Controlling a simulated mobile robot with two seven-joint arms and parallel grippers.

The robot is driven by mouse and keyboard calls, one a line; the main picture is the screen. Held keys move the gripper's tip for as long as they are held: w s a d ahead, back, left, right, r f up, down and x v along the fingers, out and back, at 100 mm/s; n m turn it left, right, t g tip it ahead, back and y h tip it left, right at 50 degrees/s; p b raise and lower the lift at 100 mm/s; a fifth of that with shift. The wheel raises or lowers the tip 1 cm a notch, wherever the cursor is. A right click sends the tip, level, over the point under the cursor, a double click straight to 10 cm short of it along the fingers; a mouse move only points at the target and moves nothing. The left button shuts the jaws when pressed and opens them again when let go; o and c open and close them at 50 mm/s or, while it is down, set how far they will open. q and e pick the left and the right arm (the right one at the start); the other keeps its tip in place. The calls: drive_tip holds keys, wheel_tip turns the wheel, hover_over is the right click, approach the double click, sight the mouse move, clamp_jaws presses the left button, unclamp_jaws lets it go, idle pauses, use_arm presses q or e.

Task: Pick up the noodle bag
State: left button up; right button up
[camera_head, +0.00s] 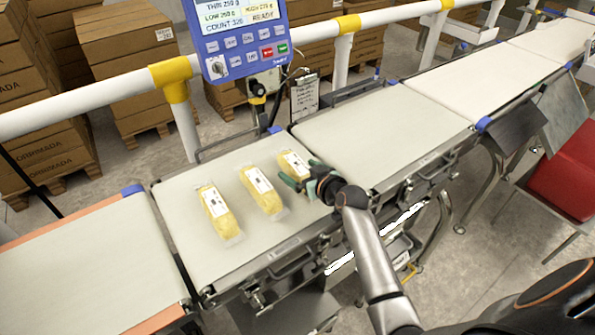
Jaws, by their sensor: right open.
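Three yellow noodle bags with white labels lie in a row on the pale weighing belt (181,191). The left noodle bag (219,213) and the middle noodle bag (262,190) lie clear of my arm. The right noodle bag (293,163) is closest to my right gripper (291,182), and its near end is partly hidden by the gripper. My right gripper is open, with its green-tipped fingers at the near end of that bag. I cannot tell whether they touch it. My left gripper is not in view.
A blue display panel (240,45) stands behind the belt, beside a white and yellow rail (90,101). Empty belts continue left (85,265) and right (385,125). Cardboard boxes (125,55) stand behind the rail.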

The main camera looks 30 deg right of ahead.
clamp_jaws()
idle(0.8)
